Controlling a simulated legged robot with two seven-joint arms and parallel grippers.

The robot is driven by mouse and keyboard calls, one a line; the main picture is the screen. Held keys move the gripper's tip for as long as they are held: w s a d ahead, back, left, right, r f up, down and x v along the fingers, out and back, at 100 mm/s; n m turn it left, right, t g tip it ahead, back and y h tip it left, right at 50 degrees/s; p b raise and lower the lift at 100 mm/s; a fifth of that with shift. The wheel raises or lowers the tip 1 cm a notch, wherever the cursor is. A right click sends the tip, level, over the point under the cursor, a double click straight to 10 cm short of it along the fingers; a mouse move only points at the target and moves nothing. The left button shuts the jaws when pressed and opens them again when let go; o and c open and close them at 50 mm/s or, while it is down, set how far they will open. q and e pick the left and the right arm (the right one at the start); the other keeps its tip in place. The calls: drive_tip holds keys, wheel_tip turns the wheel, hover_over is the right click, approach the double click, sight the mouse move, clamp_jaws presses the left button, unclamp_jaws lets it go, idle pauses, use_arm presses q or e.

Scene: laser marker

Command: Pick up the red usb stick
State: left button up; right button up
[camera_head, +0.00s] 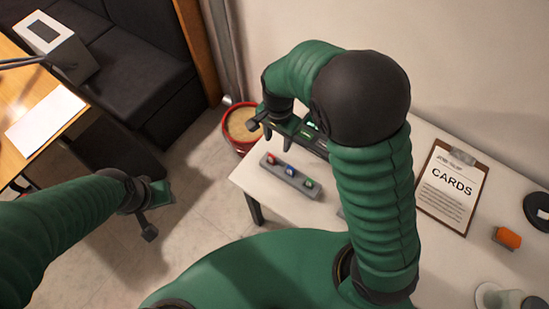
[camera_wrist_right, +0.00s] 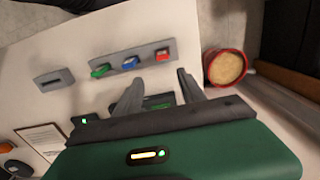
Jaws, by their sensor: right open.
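The red usb stick (camera_head: 270,158) sits at the left end of a grey holder (camera_head: 298,183) on the white table. In the right wrist view the red stick (camera_wrist_right: 162,54) is at the holder's right end. Beside it in the holder are a blue stick (camera_wrist_right: 130,62) and a green stick (camera_wrist_right: 100,71). My right gripper (camera_wrist_right: 159,76) is open and empty, its fingertips pointing toward the holder, apart from the red stick. It also shows in the head view (camera_head: 268,122), partly hidden by my arm. My left gripper (camera_head: 152,212) hangs over the floor; its jaw opening is unclear.
A grey slotted block (camera_wrist_right: 54,80) lies beside the holder. A red-rimmed bin (camera_head: 241,124) stands on the floor past the table's left edge. A clipboard marked CARDS (camera_head: 450,188) and an orange object (camera_head: 507,238) lie on the right.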

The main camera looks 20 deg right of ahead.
sight(272, 155)
drive_tip(key=f, duration=0.4)
drive_tip(key=shift+w+a, duration=0.25)
drive_tip(key=shift+a, duration=0.15)
drive_tip(key=a+f, duration=0.1)
drive_tip(key=s+a+f, duration=0.1)
drive_tip(key=shift+a+f+b, duration=0.15)
drive_tip(key=shift+f+b, duration=0.15)
drive_tip(key=shift+f, duration=0.1)
drive_tip(key=shift+d+f, duration=0.15)
drive_tip(key=shift+f, duration=0.45)
drive_tip(key=shift+d+f, duration=0.15)
drive_tip(key=shift+f, duration=0.4)
drive_tip(key=shift+w+d+f, duration=0.2)
drive_tip(key=shift+d, duration=0.35)
drive_tip(key=shift+c, duration=0.6)
drive_tip(key=shift+s+a+r, duration=0.15)
drive_tip(key=shift+a, duration=0.1)
drive_tip(key=c, duration=0.5)
drive_tip(key=shift+a, duration=0.35)
clamp_jaws()
use_arm(q)
drive_tip(key=shift+w+a+f, duration=0.2)
drive_tip(key=shift+a+f, duration=0.35)
drive_tip(key=shift+f, duration=0.15)
use_arm(e)
drive_tip(key=shift+d, duration=0.35)
